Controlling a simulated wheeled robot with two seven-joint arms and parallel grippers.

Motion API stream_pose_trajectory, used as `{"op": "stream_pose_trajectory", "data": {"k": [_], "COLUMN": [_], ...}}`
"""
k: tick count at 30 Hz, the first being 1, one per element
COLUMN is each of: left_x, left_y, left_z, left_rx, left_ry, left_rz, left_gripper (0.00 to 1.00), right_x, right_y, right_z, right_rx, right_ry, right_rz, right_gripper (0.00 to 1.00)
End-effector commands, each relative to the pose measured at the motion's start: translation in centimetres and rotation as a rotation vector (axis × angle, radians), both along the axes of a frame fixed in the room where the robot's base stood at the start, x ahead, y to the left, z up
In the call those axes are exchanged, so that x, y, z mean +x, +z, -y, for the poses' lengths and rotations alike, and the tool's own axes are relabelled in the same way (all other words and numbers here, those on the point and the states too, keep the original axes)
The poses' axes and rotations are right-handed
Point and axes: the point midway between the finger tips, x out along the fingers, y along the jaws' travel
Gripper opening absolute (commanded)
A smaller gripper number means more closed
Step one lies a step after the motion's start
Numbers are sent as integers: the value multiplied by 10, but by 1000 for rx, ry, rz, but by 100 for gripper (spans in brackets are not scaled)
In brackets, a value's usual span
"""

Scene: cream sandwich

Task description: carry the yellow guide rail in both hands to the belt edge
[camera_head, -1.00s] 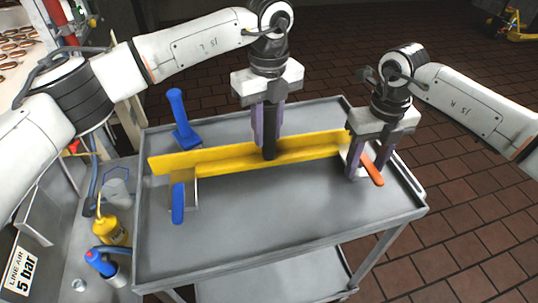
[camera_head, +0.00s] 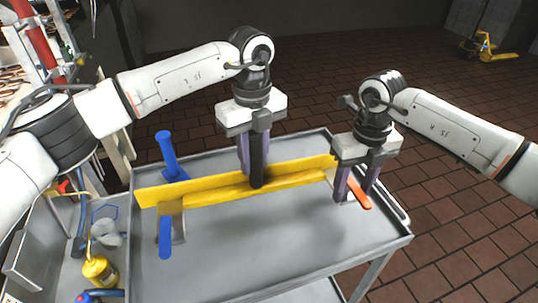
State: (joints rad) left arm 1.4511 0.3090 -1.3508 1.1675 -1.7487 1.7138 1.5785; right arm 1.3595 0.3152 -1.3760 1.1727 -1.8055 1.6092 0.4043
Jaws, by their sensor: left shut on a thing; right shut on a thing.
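The long yellow guide rail (camera_head: 210,189) lies slanted over the grey cart top, its left end nearer the camera. My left gripper (camera_head: 255,178) is shut on it near the middle, fingers pointing down, with a dark upright part at the rail. My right gripper (camera_head: 355,194) is shut at the rail's right end; its near finger hides the exact contact. I cannot tell whether the rail touches the cart top. The belt edge is not clearly identifiable.
A yellow bottle (camera_head: 100,270) stands left. The cart's front middle is clear.

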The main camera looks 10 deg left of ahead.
Motion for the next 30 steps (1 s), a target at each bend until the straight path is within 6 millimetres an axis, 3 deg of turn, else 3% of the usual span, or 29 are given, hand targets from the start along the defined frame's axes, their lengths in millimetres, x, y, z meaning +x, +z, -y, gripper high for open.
{"op": "stream_pose_trajectory", "data": {"k": [11,30], "left_x": [-7,-67], "left_y": [6,43], "left_z": [1,1], "left_rx": [-2,-3], "left_ry": [-3,-4], "left_rz": [2,3], "left_gripper": [0,0], "right_x": [-6,-67], "right_y": [6,43], "right_z": [-1,-1], "right_rx": [3,4], "right_ry": [2,3], "right_rz": [3,4], "right_gripper": [0,0]}}
